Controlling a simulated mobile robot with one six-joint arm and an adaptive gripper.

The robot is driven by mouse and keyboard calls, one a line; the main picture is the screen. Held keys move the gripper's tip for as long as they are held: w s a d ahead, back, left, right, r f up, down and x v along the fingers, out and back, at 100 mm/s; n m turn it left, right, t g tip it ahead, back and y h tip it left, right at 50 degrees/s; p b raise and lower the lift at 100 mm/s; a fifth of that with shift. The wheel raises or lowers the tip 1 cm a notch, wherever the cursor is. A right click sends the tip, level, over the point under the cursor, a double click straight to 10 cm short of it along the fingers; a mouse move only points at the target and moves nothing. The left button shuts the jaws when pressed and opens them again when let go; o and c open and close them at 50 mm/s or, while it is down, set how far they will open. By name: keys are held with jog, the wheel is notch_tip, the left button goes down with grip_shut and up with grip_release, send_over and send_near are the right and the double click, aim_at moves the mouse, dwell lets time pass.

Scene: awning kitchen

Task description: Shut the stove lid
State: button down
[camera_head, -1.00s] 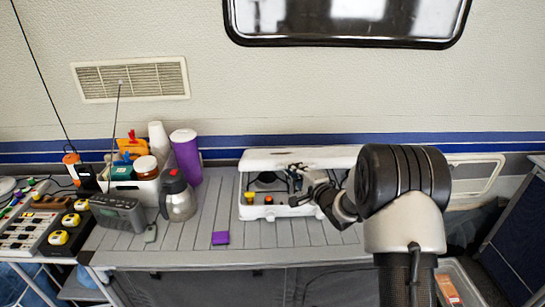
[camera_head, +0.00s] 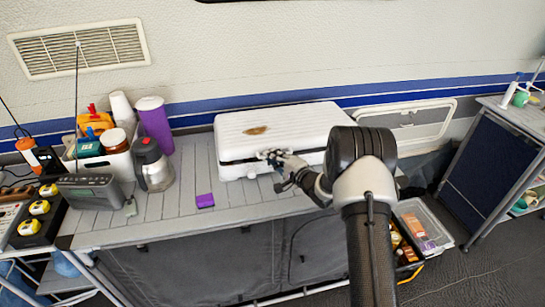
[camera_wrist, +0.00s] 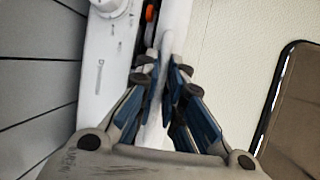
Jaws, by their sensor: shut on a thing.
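The stove is a white box on the slatted table, seen in the head view with its front body (camera_head: 235,172) toward me. Its white lid (camera_head: 305,120), with a brown stain on top, lies nearly flat over the body. A dark gap shows between lid and body along the front. My gripper (camera_head: 274,157) is at the front edge of the lid. In the wrist view, my gripper (camera_wrist: 163,70) is shut on the lid's white edge (camera_wrist: 174,25). The stove body (camera_wrist: 105,60) is left of it, across a dark gap with an orange spot.
A purple block (camera_head: 205,200) lies on the table (camera_head: 185,215) left of the stove. A silver jug (camera_head: 153,165), a purple cup (camera_head: 155,125) and a radio (camera_head: 88,192) stand farther left. A clear bin (camera_head: 424,224) is on the floor at right.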

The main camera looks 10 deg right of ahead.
jog(key=shift+w+d+r, duration=0.1)
jog(key=shift+w+r, duration=0.1)
jog(key=shift+r, duration=0.1)
jog(key=c, duration=2)
grip_release()
jog(key=shift+w+f, duration=0.1)
jog(key=v, duration=1.2)
jog(key=shift+f, duration=0.25)
